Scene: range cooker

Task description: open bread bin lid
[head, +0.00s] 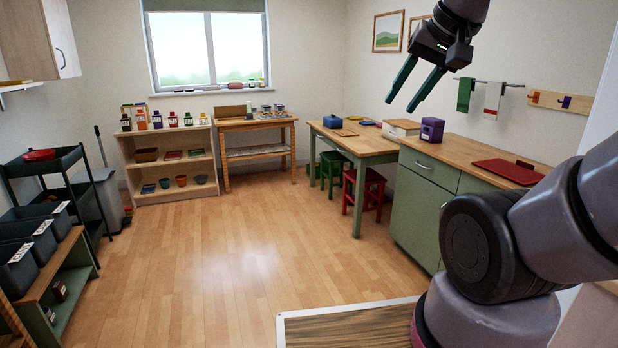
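My gripper (399,106) is in the air at the upper right of the head view. Its two dark green fingers point down and left, apart, with nothing between them. A cream box with a light wooden top (402,128) stands where the wooden table meets the green cabinet. It may be the bread bin, but I cannot tell for sure. Its top looks flat and closed. My gripper appears above it in the picture and well nearer to me, not touching it.
A purple box (432,129) and a red board (508,172) are on the green cabinet's wooden top (463,152). Red (368,190) and green stools stand below. The wooden floor (220,250) is clear.

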